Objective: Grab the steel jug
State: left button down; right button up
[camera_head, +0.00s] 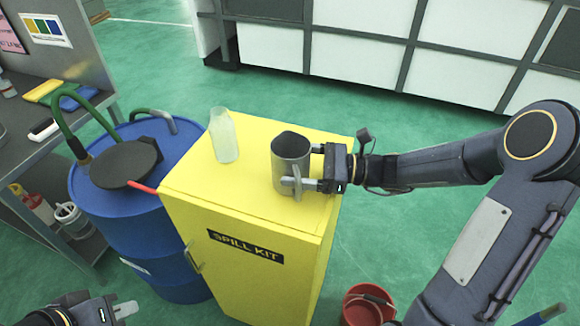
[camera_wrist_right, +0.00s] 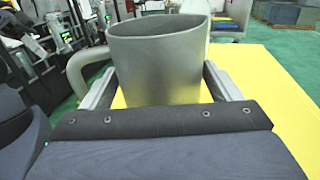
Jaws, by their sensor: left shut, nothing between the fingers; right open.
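The steel jug (camera_head: 289,158) stands upright on top of the yellow spill kit cabinet (camera_head: 190,178), near its right side. In the right wrist view the jug (camera_wrist_right: 160,62) fills the middle, with its handle (camera_wrist_right: 84,70) at the left. My right gripper (camera_head: 312,167) is open at the jug, with one finger on each side of the body; whether they touch it I cannot tell. In the right wrist view the fingers of my right gripper (camera_wrist_right: 158,88) flank the jug. My left gripper (camera_head: 124,309) is shut and empty at the bottom left, away from the cabinet.
A clear bottle (camera_head: 223,136) stands on the cabinet left of the jug. A blue drum (camera_head: 130,228) with a dark lid and green hose stands left of the cabinet. A red bucket (camera_head: 364,307) is on the floor at the right. A workbench (camera_head: 20,150) is at the far left.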

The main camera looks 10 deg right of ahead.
jog(key=shift+w+a, duration=0.15)
jog(key=shift+a, duration=0.35)
jog(key=c, duration=0.8)
jog(key=shift+r, duration=0.1)
